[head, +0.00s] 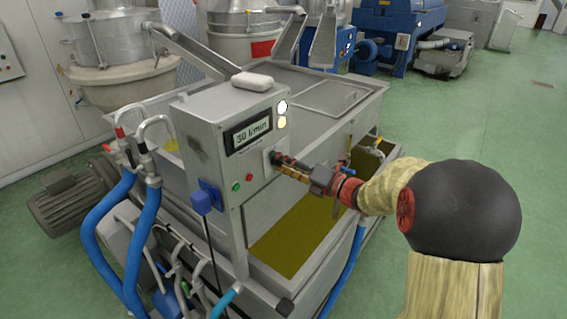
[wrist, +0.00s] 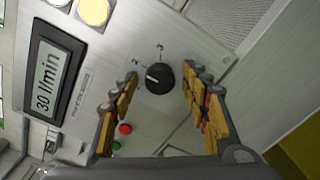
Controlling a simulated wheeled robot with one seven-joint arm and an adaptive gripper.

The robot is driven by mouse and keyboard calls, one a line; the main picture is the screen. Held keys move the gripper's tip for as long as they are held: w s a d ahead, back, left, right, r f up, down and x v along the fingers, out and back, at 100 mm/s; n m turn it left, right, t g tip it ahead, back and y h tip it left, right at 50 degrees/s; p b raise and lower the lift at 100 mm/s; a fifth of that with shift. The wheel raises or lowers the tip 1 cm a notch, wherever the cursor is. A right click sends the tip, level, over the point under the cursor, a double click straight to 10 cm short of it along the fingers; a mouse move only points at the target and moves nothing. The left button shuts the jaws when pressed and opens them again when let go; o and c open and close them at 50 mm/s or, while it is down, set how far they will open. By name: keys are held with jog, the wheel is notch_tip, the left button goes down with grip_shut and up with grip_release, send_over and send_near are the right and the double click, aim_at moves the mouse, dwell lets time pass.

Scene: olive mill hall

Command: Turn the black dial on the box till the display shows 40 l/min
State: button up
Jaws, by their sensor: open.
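The grey control box (head: 190,128) stands on the machine, and its display (head: 252,131) reads 30 l/min. The same display (wrist: 54,76) reads 30 l/min in the wrist view. The black dial (wrist: 158,77) has a white pointer mark and sits on the box face. In the wrist view my gripper (wrist: 160,82) is open, with one finger on each side of the dial. A gap shows between the dial and both fingers.
A red button (wrist: 125,129) and a green button (wrist: 116,145) sit close to one finger. Two round lamps (head: 282,106) are above the dial. A pale block (head: 252,81) lies on the box. Blue hoses (head: 112,215) hang at the left. Green floor is free at the right.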

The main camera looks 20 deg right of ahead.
jog(key=shift+c, duration=1.1)
jog(key=c, duration=0.9)
jog(key=shift+m, duration=0.4)
jog(key=m+p, duration=0.6)
jog(key=m, duration=0.5)
jog(key=shift+p, duration=0.3)
jog(key=shift+f, duration=0.1)
jog(key=o, duration=1.1)
